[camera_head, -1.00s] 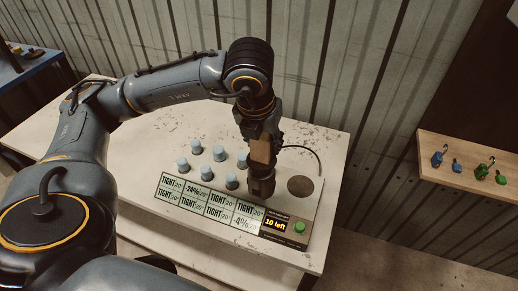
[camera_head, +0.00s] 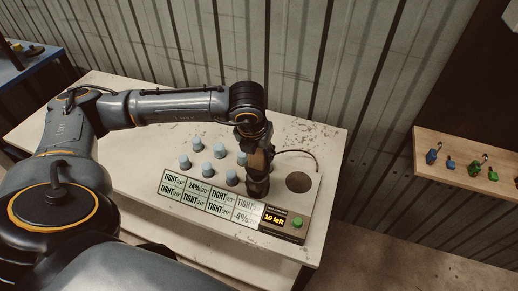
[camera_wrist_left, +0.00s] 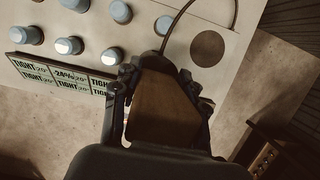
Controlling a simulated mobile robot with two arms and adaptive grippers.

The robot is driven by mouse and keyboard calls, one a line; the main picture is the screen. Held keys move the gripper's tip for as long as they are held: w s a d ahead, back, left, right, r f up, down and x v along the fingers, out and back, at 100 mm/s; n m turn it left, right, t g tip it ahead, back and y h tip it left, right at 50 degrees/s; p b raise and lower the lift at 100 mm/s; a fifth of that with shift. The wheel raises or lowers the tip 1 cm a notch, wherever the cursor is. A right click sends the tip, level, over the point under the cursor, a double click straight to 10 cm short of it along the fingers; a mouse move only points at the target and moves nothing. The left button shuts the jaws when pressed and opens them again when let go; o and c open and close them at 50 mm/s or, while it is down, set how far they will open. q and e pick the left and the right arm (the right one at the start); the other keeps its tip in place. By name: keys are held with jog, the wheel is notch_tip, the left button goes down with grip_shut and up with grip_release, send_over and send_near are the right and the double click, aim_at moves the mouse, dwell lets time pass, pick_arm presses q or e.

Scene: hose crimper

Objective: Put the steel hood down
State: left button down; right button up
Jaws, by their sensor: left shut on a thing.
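My left gripper (camera_head: 257,143) is shut on the steel hood (camera_head: 258,187), a dark short cylinder with a brown block-like upper part. The gripper points down. In the left wrist view the brown part (camera_wrist_left: 167,108) sits between the two fingers. The hood is over the right end of the row of blue caps (camera_head: 231,177) on the pale panel (camera_head: 318,190), left of a round dark spot (camera_head: 298,182). I cannot tell whether its lower rim touches the panel. What is under it is hidden. My right gripper is not in view.
Label tiles (camera_head: 194,192) reading TIGHT and percentages line the panel's front, beside a "10 left" display (camera_head: 274,219) and a green button (camera_head: 297,222). A thin cable loops behind the hood. A wall shelf (camera_head: 470,172) with small blue and green items is at right.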

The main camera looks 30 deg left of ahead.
aim_at(254, 173)
pick_arm(q)
jog(key=shift+f+b, duration=0.2)
jog(key=shift+b, duration=0.15)
jog(key=c, duration=0.7)
grip_release()
jog(key=shift+r, duration=0.1)
jog(key=shift+c, duration=0.2)
jog(key=shift+r+p, duration=0.15)
jog(key=shift+p, duration=0.2)
jog(key=shift+r, duration=0.25)
jog(key=b+v, duration=0.3)
jog(key=v, duration=0.8)
jog(key=shift+s+r, duration=0.25)
